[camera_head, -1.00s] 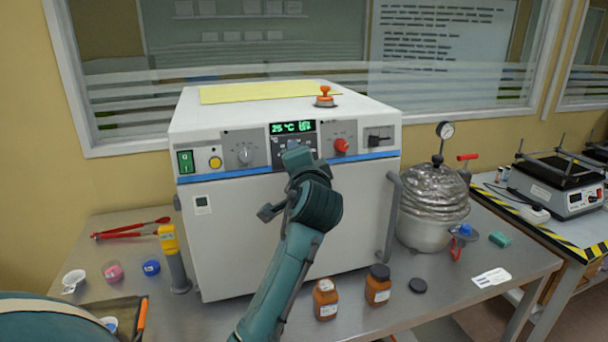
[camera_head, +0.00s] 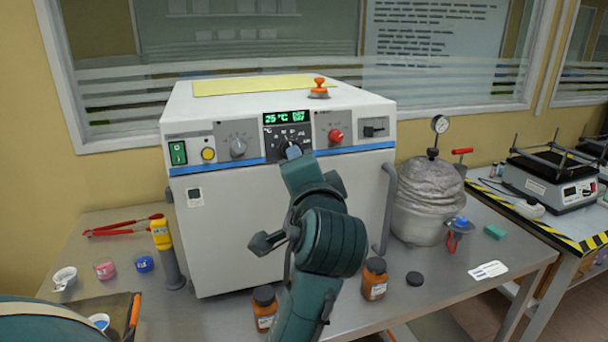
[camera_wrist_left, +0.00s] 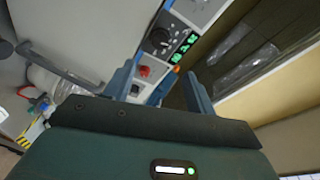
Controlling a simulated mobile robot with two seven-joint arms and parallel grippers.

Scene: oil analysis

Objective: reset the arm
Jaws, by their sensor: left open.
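My left gripper (camera_head: 294,156) is in front of the control panel of a white oven-like machine (camera_head: 240,225), with my arm rising from the bottom of the head view. In the left wrist view its two fingers (camera_wrist_left: 158,82) stand apart with nothing between them. Past them the wrist view shows a black knob (camera_wrist_left: 159,39), the green display (camera_wrist_left: 187,45) and a red knob (camera_wrist_left: 144,71). In the head view the gripper overlaps the black knob under the display (camera_head: 287,116); I cannot tell whether they touch. My right gripper is not in view.
Two brown bottles (camera_head: 375,279) (camera_head: 264,309) stand close beside my arm. A foil-covered pot with a gauge (camera_head: 425,200) is right of the machine.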

